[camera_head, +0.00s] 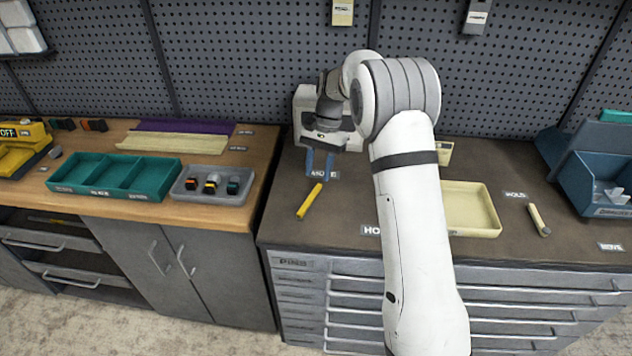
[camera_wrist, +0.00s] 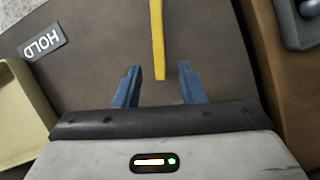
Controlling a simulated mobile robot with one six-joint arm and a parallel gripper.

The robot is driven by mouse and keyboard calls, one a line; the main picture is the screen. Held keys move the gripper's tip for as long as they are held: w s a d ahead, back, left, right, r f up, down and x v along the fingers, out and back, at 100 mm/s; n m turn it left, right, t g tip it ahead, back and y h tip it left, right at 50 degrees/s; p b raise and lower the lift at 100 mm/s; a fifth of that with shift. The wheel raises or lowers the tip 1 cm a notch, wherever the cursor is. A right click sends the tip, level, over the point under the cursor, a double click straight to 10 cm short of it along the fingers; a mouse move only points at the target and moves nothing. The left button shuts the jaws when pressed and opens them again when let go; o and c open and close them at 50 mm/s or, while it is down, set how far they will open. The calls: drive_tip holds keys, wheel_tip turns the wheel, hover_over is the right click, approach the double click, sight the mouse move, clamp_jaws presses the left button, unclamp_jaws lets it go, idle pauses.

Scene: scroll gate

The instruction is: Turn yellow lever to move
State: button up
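The yellow lever (camera_head: 309,202) is a slim bar lying slanted on the dark bench top, left of my arm. In the wrist view the yellow lever (camera_wrist: 158,38) points down the picture, and its near end appears between my blue fingertips. My gripper (camera_head: 319,176) is open, just beyond the lever's far end, fingers pointing down. The wrist view shows the gripper (camera_wrist: 160,68) with a gap on both sides of the lever and nothing held. I cannot tell how far the fingertips are above the lever. A label behind the fingers is partly hidden.
A HOLD label (camera_wrist: 42,43) and a cream tray (camera_head: 470,209) lie right of the lever in the head view, partly behind my arm. A grey tray (camera_head: 212,185) sits on the wooden bench.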

drive_tip(key=shift+v, duration=1.1)
drive_tip(key=shift+w+d+r, duration=0.1)
drive_tip(key=shift+w+r, duration=0.05)
drive_tip(key=shift+r, duration=0.15)
drive_tip(key=s+d+r+n+t+h, duration=0.1)
drive_tip(key=s+d+r+t, duration=0.15)
drive_tip(key=s+r, duration=0.35)
drive_tip(key=s+d+r+n+t, duration=0.1)
drive_tip(key=s+d+r, duration=0.2)
drive_tip(key=s+r, duration=0.35)
drive_tip(key=s+d+f+n+t, duration=0.1)
drive_tip(key=s+d, duration=0.1)
drive_tip(key=s, duration=0.8)
drive_tip(key=s+d+f+n+t+h, duration=0.1)
drive_tip(key=s+d+f+n+t, duration=0.1)
drive_tip(key=s, duration=0.8)
drive_tip(key=shift+d+f+n, duration=0.2)
drive_tip(key=shift+d+n, duration=0.1)
drive_tip(key=shift+d, duration=0.2)
